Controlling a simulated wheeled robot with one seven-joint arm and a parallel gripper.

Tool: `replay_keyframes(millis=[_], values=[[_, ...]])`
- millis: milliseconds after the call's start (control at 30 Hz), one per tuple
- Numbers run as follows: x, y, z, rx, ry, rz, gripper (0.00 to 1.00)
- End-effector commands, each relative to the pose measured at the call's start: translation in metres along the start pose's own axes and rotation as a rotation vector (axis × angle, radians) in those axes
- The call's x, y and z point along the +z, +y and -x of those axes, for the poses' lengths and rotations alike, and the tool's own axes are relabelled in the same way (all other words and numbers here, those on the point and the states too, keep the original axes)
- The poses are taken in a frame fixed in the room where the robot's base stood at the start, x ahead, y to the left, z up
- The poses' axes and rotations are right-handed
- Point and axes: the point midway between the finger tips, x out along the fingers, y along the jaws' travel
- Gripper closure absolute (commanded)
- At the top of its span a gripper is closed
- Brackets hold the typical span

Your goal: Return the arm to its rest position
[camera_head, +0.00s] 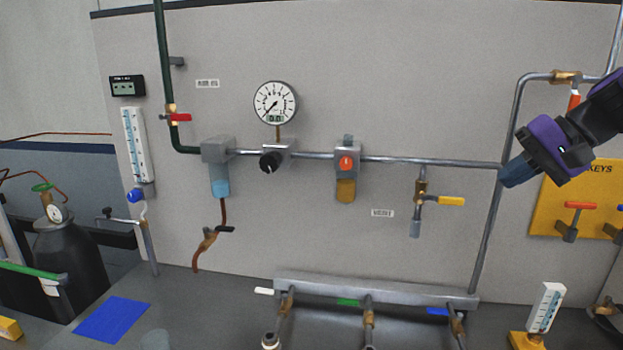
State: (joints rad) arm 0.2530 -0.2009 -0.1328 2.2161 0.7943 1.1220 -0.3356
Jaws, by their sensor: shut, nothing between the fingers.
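My arm comes in from the right edge, with a purple and black wrist, in front of the grey wall panel. My gripper (512,172) is at its lower left end, blue-grey, shut and empty. It shows in front of the vertical steel pipe at the right, near where the horizontal pipe meets it. I cannot tell whether it touches the pipe. The part of the arm nearer my body is outside the view.
A round gauge (275,103), a yellow-handled valve (450,201) and a yellow key board (545,210) are on the panel. Below, a grey manifold (380,289) stands on the bench, with a blue mat (112,319) at left. A dark gas cylinder (72,252) stands far left.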

Motion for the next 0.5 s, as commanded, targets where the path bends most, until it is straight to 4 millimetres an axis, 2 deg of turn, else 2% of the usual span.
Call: replay_keyframes(millis=[33, 200, 400, 500], values=[[0.022, -0.004, 0.001, 0.046, -0.007, 0.044, 1.00], [0.079, 0.000, 0.003, 0.213, -0.003, 0.174, 1.00], [0.134, 0.015, 0.011, 0.398, 0.054, 0.340, 1.00], [0.153, 0.024, 0.015, 0.474, 0.095, 0.418, 1.00]])
